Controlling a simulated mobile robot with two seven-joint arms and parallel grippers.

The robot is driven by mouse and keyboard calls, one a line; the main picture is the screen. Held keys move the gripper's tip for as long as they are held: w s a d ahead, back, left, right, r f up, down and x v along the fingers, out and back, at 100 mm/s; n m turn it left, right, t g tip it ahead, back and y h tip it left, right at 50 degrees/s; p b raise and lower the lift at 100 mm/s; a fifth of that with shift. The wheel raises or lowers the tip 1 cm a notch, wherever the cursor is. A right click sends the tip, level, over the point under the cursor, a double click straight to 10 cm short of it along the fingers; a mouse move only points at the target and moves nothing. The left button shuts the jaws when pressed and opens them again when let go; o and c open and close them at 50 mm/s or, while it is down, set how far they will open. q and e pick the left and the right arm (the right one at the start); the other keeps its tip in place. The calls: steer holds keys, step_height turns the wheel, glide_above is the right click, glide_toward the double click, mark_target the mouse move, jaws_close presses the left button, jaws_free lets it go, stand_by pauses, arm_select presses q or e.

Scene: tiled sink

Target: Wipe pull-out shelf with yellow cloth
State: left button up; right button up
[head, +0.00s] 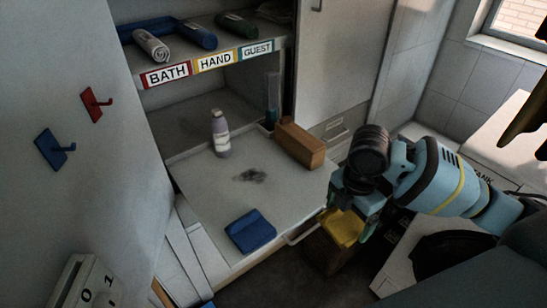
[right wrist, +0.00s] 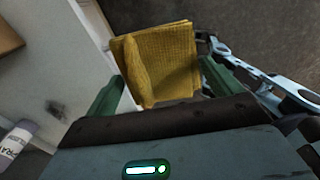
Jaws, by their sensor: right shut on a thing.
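The pull-out shelf (head: 200,178) is a pale board extended from the cabinet, with a dark smudge (head: 250,175) near its middle. The smudge also shows in the right wrist view (right wrist: 55,110). My right gripper (head: 346,218) is shut on the folded yellow cloth (head: 343,229), just off the shelf's right front edge. In the right wrist view the cloth (right wrist: 160,62) sits between the green fingers, apart from the shelf surface. My left gripper is not in view.
On the shelf stand a white and purple bottle (head: 220,133) and a brown box (head: 300,145) at the back, and a folded blue cloth (head: 250,231) lies at the front. A handle (head: 302,233) is on the front edge. Rolled towels (head: 151,45) lie on the labelled shelf above.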

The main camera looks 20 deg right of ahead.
mark_target(328, 224)
steer(key=a+m, duration=0.1)
steer(key=m, duration=0.1)
steer(key=a+r+m, duration=0.1)
steer(key=m, duration=0.2)
steer(key=shift+w+a+r, duration=0.15)
steer(key=shift+a, duration=0.05)
steer(key=m, duration=0.1)
steer(key=a+m, duration=0.1)
steer(key=m, duration=0.1)
steer(key=a+r+m, duration=0.1)
steer(key=m, duration=0.1)
steer(key=a+m, duration=0.1)
steer(key=m, duration=0.2)
steer(key=a+r+m, duration=0.1)
steer(key=m, duration=0.3)
steer(key=a+r+m, duration=0.1)
steer(key=m, duration=0.2)
steer(key=shift+s+m, duration=0.25)
steer(key=shift+m, duration=0.15)
steer(key=shift+s, duration=0.1)
